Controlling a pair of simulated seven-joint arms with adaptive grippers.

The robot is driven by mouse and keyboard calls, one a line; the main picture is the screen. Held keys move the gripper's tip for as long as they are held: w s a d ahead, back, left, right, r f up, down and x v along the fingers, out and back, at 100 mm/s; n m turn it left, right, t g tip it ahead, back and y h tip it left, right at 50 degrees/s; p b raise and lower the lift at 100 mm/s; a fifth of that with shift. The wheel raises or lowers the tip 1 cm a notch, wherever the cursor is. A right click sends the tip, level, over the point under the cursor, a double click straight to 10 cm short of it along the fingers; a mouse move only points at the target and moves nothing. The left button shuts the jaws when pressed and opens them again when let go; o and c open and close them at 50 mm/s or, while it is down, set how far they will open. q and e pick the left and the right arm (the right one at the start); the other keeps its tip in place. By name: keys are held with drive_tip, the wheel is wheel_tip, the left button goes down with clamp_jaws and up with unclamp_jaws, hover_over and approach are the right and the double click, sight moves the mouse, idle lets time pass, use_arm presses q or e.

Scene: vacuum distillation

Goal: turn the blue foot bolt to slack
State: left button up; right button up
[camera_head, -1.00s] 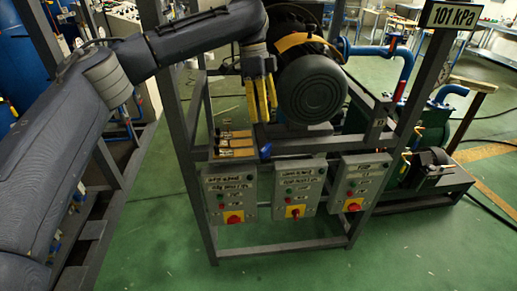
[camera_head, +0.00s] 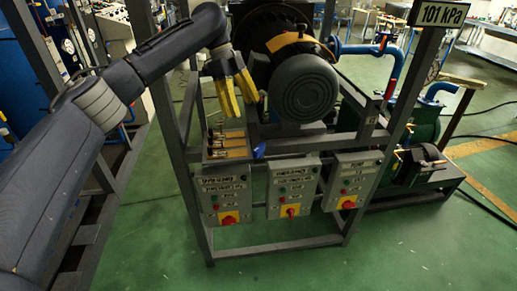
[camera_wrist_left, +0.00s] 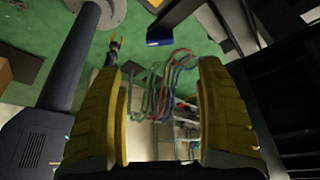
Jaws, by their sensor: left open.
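A small blue piece (camera_head: 259,150), which looks like the blue foot bolt, sits at the frame's front rail below the grey motor (camera_head: 305,87). My left gripper (camera_head: 240,107) has yellow fingers pointing down. It is up and to the left of the blue piece, apart from it, above the small tray of brass-coloured parts. In the left wrist view the fingers (camera_wrist_left: 162,75) are spread with nothing between them. A blue block (camera_wrist_left: 160,36) shows beyond the fingertips there; I cannot tell if it is the same piece. My right gripper is out of view.
Several grey switch boxes with red knobs hang below the rail, one at the left (camera_head: 225,195). The tray with brass-coloured parts (camera_head: 228,152) is left of the blue piece. A sign reading 101 kPa (camera_head: 441,14) stands at the upper right. Green floor (camera_head: 420,245) is clear in front.

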sight(259, 147)
use_arm(q)
drive_tip(key=x, duration=1.4)
drive_tip(key=shift+s+d+f, duration=0.15)
drive_tip(key=shift+d+f, duration=0.05)
drive_tip(key=shift+f, duration=0.15)
drive_tip(key=c, duration=1.2)
drive_tip(key=shift+n, duration=0.7)
drive_tip(key=n+t, duration=0.1)
drive_tip(key=n, duration=0.1)
drive_tip(key=n+t, duration=0.1)
drive_tip(key=n, duration=0.2)
drive_tip(key=shift+s+h, duration=0.1)
drive_tip(key=shift+h, duration=0.3)
drive_tip(key=n+t, duration=0.1)
drive_tip(key=n, duration=0.2)
drive_tip(key=shift+n+t, duration=0.4)
drive_tip(key=shift+n+t+y, duration=0.5)
drive_tip(key=shift+n+t, duration=0.1)
drive_tip(key=shift+n, duration=1.2)
